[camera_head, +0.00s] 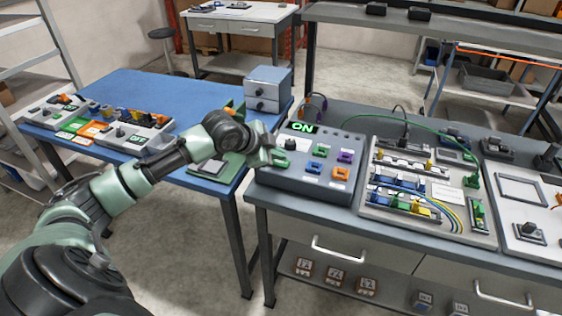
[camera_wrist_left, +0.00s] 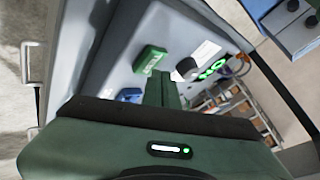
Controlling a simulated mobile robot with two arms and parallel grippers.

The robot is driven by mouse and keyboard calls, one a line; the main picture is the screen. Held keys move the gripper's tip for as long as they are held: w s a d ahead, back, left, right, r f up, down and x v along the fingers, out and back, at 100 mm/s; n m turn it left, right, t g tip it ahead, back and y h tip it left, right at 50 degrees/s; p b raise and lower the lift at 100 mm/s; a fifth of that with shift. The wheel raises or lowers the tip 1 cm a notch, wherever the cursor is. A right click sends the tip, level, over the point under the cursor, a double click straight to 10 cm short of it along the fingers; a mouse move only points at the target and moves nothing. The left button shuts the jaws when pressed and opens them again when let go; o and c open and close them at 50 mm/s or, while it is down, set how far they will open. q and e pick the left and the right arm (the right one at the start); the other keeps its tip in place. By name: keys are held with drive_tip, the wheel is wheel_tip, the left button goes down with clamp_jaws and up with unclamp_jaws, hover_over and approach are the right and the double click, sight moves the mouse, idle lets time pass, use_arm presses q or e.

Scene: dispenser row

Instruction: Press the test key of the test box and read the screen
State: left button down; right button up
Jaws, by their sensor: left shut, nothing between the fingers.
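The test box (camera_head: 300,183) is a grey box on the right bench, with a sloped top. Its screen (camera_head: 303,127) is lit and reads "ON" in green; it also shows in the left wrist view (camera_wrist_left: 212,69). A black knob (camera_head: 291,145) sits below the screen. A green key with small white lettering (camera_wrist_left: 151,59) lies beyond the knob, beside a blue key (camera_wrist_left: 130,95). My left gripper (camera_head: 273,157) is shut and empty at the box's left side, its tips close to this green key. Whether they touch it I cannot tell. My right gripper is out of view.
More coloured keys, including purple (camera_head: 345,156) and orange (camera_head: 340,173), sit on the box. A board with wires and connectors (camera_head: 440,226) stands to its right. A blue-topped table (camera_head: 190,97) with a small grey drawer unit (camera_head: 268,88) stands to the left.

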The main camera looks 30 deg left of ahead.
sight(278, 164)
use_arm(q)
drive_tip(key=shift+f, duration=0.65)
idle(0.8)
drive_tip(key=shift+r, duration=0.1)
drive_tip(key=shift+r+p, duration=0.8)
drive_tip(key=shift+p, duration=0.3)
drive_tip(key=shift+r, duration=0.1)
wheel_tip(278, 164, up, 5)
drive_tip(key=p, duration=0.5)
idle(0.3)
